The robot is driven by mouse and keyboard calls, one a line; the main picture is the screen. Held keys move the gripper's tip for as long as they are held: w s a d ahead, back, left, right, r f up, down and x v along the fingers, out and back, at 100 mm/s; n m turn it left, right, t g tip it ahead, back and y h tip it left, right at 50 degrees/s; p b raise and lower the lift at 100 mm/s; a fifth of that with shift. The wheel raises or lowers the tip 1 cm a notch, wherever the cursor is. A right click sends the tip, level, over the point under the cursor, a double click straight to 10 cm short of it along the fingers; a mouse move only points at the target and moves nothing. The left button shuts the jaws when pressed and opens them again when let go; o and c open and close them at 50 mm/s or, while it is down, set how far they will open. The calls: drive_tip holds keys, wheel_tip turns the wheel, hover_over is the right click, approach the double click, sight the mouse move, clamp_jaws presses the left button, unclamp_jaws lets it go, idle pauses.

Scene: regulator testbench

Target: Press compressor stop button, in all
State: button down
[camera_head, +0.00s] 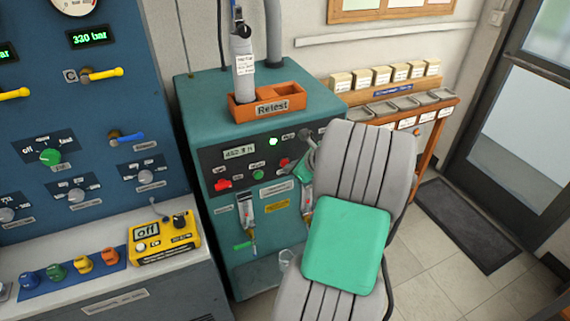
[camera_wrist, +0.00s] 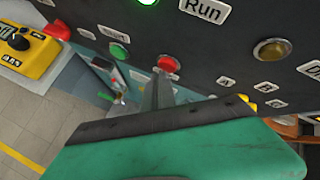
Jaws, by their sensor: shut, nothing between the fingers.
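The compressor is a teal cabinet (camera_head: 215,95) with a dark control panel, left of my arm in the head view. The red button also shows in the head view (camera_head: 283,162), just left of my gripper (camera_head: 294,171). In the wrist view my gripper (camera_wrist: 157,85) is shut and empty, its fingertips just below the red button. I cannot tell whether they touch it. The red button's label is partly hidden by the fingers.
A green lamp (camera_wrist: 147,2) by the Run label is lit. An amber lamp (camera_wrist: 271,50) is at the right. A yellow box (camera_head: 165,237) reading off stands on the left bench.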

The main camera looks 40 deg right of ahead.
drive_tip(key=shift+w+d, duration=0.15)
drive_tip(key=shift+w, duration=0.25)
idle(0.3)
drive_tip(key=shift+p, duration=0.3)
drive_tip(key=shift+s+a+p, duration=0.25)
drive_tip(key=shift+s+p, duration=0.15)
drive_tip(key=shift+s, duration=0.45)
drive_tip(key=shift+s+a+p, duration=0.25)
drive_tip(key=shift+s+p, duration=0.1)
drive_tip(key=shift+s, duration=0.45)
drive_tip(key=shift+s+a+p, duration=0.2)
drive_tip(key=shift+s+p, duration=0.2)
drive_tip(key=shift+s, duration=0.4)
drive_tip(key=shift+s+a+p, duration=0.25)
drive_tip(key=shift+s+p, duration=0.1)
drive_tip(key=shift+s, duration=0.45)
